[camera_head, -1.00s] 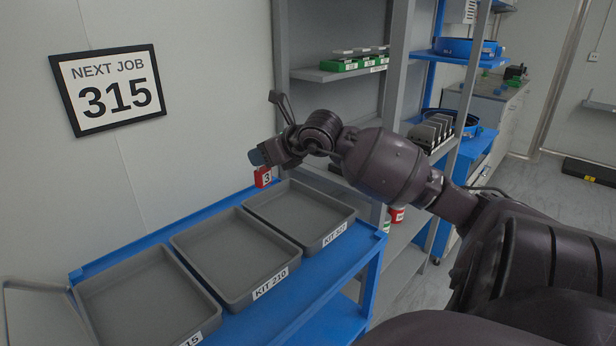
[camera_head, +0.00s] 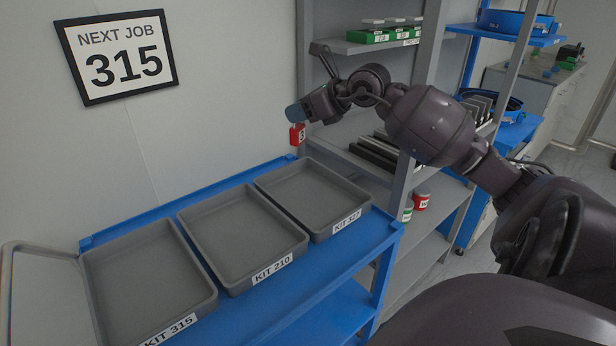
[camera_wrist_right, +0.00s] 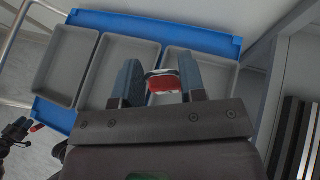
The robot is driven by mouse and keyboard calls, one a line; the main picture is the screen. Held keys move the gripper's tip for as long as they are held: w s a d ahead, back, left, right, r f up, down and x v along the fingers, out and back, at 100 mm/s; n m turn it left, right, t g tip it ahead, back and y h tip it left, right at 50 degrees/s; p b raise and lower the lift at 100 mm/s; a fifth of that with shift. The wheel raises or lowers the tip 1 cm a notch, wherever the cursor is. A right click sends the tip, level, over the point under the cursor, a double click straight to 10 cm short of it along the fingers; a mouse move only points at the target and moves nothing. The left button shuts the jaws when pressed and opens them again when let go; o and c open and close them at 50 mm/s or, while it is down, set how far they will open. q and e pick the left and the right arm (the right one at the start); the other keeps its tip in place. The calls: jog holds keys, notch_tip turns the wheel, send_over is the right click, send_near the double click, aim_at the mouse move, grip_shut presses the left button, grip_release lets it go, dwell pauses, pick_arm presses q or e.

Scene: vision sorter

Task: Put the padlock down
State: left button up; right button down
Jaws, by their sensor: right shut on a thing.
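A red padlock (camera_head: 297,134) with a dark number on it hangs from my right gripper (camera_head: 297,112) in the head view. In the right wrist view the padlock (camera_wrist_right: 163,83) sits between the two blue-grey fingers of my right gripper (camera_wrist_right: 160,80), which are shut on it. It is held in the air above the far end of the KIT 327 tray (camera_head: 352,225), near the wall. The KIT 210 tray (camera_head: 302,247) and KIT 315 tray (camera_head: 212,300) stand beside it, and all look empty.
The trays stand on a blue cart (camera_head: 340,262) with a raised back edge. A wall sign (camera_head: 118,57) reads NEXT JOB 315. A grey shelf rack (camera_head: 413,178) stands close on the right, with bins and dark bars.

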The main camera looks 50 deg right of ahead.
notch_tip(320, 180, down, 19)
jog(key=shift+d+r+b, duration=0.1)
jog(key=shift+d+b, duration=0.05)
jog(key=shift+b, duration=1)
jog(key=c, duration=0.7)
grip_release()
